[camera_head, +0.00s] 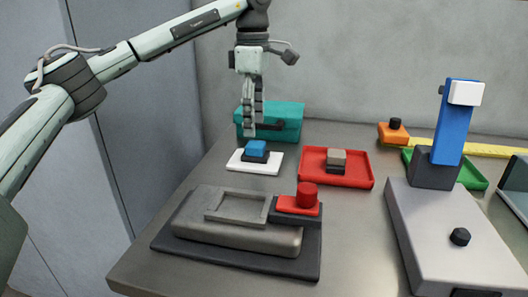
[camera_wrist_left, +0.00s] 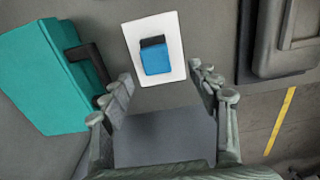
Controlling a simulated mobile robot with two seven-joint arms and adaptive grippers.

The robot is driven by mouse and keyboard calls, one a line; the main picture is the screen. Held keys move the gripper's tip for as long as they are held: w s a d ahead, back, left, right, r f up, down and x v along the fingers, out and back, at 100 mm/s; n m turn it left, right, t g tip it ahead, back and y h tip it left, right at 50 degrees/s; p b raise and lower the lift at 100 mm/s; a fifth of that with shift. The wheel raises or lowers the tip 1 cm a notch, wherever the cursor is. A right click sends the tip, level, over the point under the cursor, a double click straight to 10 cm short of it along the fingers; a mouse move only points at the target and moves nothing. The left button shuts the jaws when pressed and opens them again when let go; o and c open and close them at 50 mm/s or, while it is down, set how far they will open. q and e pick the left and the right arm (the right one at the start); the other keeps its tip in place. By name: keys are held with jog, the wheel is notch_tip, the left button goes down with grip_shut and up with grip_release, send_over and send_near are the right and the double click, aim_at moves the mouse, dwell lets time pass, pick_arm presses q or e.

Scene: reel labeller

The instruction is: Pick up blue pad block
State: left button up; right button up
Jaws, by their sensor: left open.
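The blue pad block (camera_head: 257,147) is a small blue-topped block with a dark part below it. It sits on a white plate (camera_head: 238,163) on the table, left of the red tray. My left gripper (camera_head: 252,130) points down above and close to the block in the head view. In the left wrist view the blue pad block (camera_wrist_left: 156,59) lies on the white plate (camera_wrist_left: 135,32), ahead of the open fingers of my left gripper (camera_wrist_left: 168,95). Nothing is between the fingers. My right gripper is not in view.
A teal box (camera_head: 285,112) with a dark handle stands just behind the block. A red tray (camera_head: 312,180) with a grey-topped block is to the right. A grey machine (camera_head: 240,235) with a red knob is in front. A blue-posted device (camera_head: 450,235) stands at right.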

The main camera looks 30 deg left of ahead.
aim_at(256, 144)
pick_arm(q)
jog(key=f, duration=0.6)
jog(key=shift+w+f+p, duration=0.3)
jog(key=shift+f+p, duration=0.1)
jog(key=c, duration=1.3)
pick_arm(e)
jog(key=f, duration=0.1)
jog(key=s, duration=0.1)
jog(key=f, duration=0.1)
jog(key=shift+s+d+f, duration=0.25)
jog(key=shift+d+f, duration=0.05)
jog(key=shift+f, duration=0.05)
pick_arm(q)
jog(key=shift+r, duration=0.1)
